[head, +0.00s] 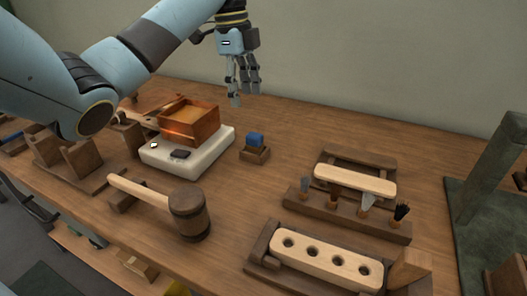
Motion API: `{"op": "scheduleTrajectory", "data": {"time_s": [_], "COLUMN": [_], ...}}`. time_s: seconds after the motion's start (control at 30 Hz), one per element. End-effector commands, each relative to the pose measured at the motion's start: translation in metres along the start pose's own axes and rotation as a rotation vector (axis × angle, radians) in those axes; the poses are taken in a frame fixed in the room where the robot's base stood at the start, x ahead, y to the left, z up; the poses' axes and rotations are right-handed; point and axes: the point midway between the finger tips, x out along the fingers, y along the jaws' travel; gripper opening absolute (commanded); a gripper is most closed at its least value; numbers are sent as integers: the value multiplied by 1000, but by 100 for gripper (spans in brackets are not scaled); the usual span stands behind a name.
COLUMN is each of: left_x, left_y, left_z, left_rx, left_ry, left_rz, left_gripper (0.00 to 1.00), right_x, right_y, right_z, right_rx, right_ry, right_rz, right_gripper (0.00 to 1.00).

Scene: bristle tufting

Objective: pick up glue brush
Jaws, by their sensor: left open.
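My left gripper (243,88) hangs above the back of the bench with its fingers pointing down, open and empty. It is well clear of everything below it. No thing is plainly a glue brush. A small tool with dark bristles pointing up (401,211) stands at the right end of a wooden rack (345,216), and I cannot tell whether it is the glue brush. An open wooden-looking box with amber contents (190,121) sits on a white heater-like base (184,153), left of and below the gripper. My right gripper is not in view.
A mallet (188,214) lies at the front. A blue block on a small wooden stand (255,142) is mid-bench. A drilled pale bar in a holder (325,259) and another pale bar (354,181) are at right. A grey-green upright frame (490,165) stands at the right edge. The back middle is clear.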

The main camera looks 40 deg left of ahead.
Motion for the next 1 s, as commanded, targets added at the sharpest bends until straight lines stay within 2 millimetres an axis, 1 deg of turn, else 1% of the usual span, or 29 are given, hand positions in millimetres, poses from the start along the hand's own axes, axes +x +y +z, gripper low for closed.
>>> {"op": "scheduleTrajectory", "data": {"time_s": [0.03, 0.07, 0.27, 0.4, 0.5, 0.67, 0.77, 0.9, 1.0], "left_x": [9, 12, 31, 54, 66, 76, 90, 114, 121], "left_y": [0, 0, 0, 0, 0, -1, -2, -3, -3], "left_z": [1, 2, 2, 2, 2, 0, -2, -4, -4], "left_rx": [0, 0, -1, -1, -1, -1, -2, -2, -1], "left_ry": [-1, -1, -1, -1, -2, 0, 0, -1, -1], "left_rz": [2, 3, 4, 6, 4, 4, 4, 6, 3], "left_gripper": [56, 56, 56, 56, 56, 56, 56, 56, 56], "right_x": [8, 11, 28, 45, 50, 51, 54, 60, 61], "right_y": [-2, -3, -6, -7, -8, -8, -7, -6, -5], "right_z": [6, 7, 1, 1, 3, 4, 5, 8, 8], "right_rx": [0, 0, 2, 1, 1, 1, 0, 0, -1], "right_ry": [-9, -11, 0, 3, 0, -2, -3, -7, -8], "right_rz": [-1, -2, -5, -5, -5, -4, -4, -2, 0], "right_gripper": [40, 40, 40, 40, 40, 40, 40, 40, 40]}}
